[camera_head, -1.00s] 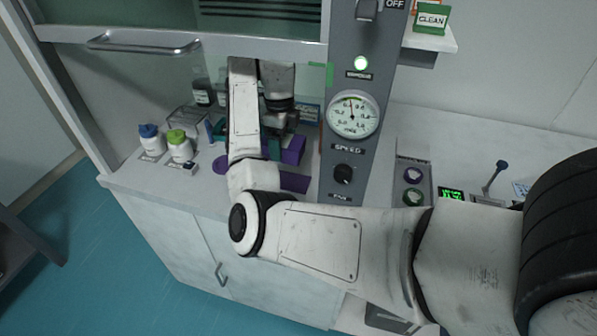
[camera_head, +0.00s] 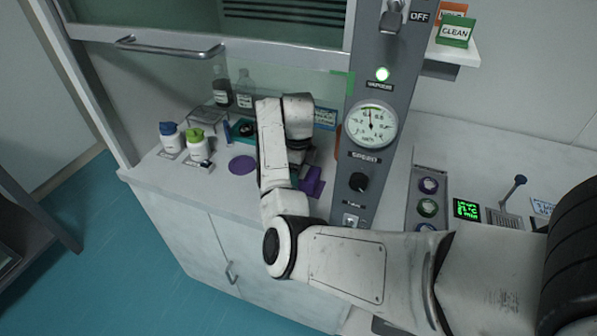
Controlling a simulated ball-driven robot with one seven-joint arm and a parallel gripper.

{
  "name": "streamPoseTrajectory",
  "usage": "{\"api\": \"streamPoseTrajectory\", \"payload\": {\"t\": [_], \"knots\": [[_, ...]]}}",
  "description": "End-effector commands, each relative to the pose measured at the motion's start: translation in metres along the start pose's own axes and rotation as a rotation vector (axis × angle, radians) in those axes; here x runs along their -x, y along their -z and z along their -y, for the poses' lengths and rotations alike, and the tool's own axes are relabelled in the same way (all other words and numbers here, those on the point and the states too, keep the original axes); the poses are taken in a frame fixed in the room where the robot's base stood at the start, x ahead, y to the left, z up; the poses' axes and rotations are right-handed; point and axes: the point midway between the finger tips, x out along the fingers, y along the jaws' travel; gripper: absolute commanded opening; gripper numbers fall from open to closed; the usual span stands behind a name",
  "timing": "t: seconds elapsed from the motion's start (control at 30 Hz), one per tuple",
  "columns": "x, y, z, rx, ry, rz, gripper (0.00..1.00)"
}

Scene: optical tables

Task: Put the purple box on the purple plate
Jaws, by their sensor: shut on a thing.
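A flat round purple plate (camera_head: 242,165) lies on the cabinet worktop, left of my forearm, and is clear. A purple box (camera_head: 314,173) shows to the right of my forearm, under the wrist. My gripper (camera_head: 304,168) points down there and is shut on it; the fingers are mostly hidden by my own arm. A flat purple patch (camera_head: 310,188) lies just in front of the box; I cannot tell whether they touch.
White bottles with blue (camera_head: 170,137) and green (camera_head: 198,145) caps stand left of the plate. Dark and clear bottles (camera_head: 222,88) stand behind. The grey control column (camera_head: 366,160) rises close right of the box. A raised glass sash (camera_head: 140,43) hangs above.

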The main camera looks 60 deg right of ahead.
Motion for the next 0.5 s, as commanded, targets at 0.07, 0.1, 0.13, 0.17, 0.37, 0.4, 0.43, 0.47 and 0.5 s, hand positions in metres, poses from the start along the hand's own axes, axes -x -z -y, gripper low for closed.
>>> {"api": "streamPoseTrajectory", "payload": {"t": [0.07, 0.1, 0.13, 0.17, 0.37, 0.4, 0.43, 0.47, 0.5], "knots": [[-0.0015, 0.0, 0.0001, 0.0, 0.0, 0.0, 0.43], [-0.0028, 0.0, 0.0, 0.0, 0.0, 0.0, 0.43], [-0.0037, 0.0, 0.0, 0.0, 0.0, 0.0, 0.43], [-0.0028, 0.0, 0.0, 0.0, 0.0, 0.0, 0.79], [-0.0026, 0.0, 0.0, 0.0, 0.0, 0.0, 0.99], [-0.0026, 0.0001, 0.0, 0.0, 0.0, 0.0, 1.0], [-0.0026, 0.0001, 0.0, 0.0, 0.0, 0.0, 1.0], [-0.0025, 0.0, 0.0, 0.0, 0.0, 0.0, 1.0], [-0.0025, 0.0, 0.0, 0.0, 0.0, 0.0, 1.0]]}}
